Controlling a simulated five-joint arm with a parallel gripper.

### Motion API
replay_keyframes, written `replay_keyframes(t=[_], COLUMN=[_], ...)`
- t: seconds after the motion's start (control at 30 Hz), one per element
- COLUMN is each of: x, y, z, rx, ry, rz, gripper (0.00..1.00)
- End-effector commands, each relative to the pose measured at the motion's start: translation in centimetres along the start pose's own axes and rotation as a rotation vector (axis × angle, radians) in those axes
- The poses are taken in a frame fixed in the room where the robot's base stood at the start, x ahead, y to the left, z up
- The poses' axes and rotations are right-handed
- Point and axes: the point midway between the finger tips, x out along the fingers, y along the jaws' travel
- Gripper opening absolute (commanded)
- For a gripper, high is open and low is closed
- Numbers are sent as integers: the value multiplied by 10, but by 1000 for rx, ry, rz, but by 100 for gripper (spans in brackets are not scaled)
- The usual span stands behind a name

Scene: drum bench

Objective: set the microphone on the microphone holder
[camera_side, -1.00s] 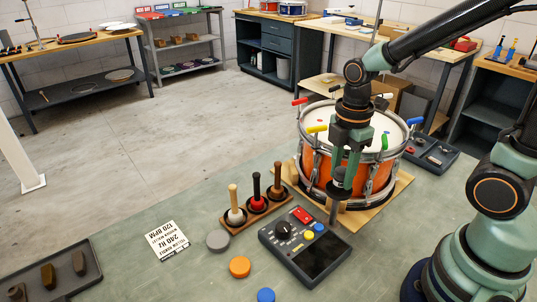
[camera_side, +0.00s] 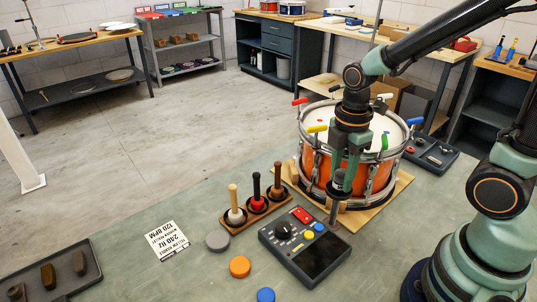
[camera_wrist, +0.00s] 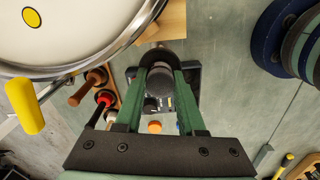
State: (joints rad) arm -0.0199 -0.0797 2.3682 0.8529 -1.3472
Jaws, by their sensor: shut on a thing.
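My gripper (camera_side: 342,178) is over the front edge of the drum, pointing down. It is shut on the microphone, a dark grey piece with a thin grey shaft (camera_side: 333,212) that hangs down behind the control box. In the wrist view the microphone's rounded grey end (camera_wrist: 158,80) sits between the two green fingers of my gripper (camera_wrist: 160,68). The shaft's lower end is close to the back edge of the control box in the picture; whether it touches anything is unclear. I cannot pick out the microphone holder for certain.
An orange snare drum (camera_side: 316,164) with coloured tension keys stands on a wooden board. A control box (camera_side: 318,252) lies in front. Several mallets stand in a wooden rack (camera_side: 237,225). A dark tray (camera_side: 448,160) is at right.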

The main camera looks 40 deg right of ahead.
Motion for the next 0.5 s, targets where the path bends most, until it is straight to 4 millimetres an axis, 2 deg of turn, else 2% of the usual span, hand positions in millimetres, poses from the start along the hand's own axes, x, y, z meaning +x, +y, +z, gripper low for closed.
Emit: replay_keyframes(t=[0.27,0.3,0.5], x=[6,5,5], y=[0,0,0], z=[0,0,0], rx=[0,0,0], ry=[0,0,0], rz=[-2,-1,0], gripper=[0,50,51])
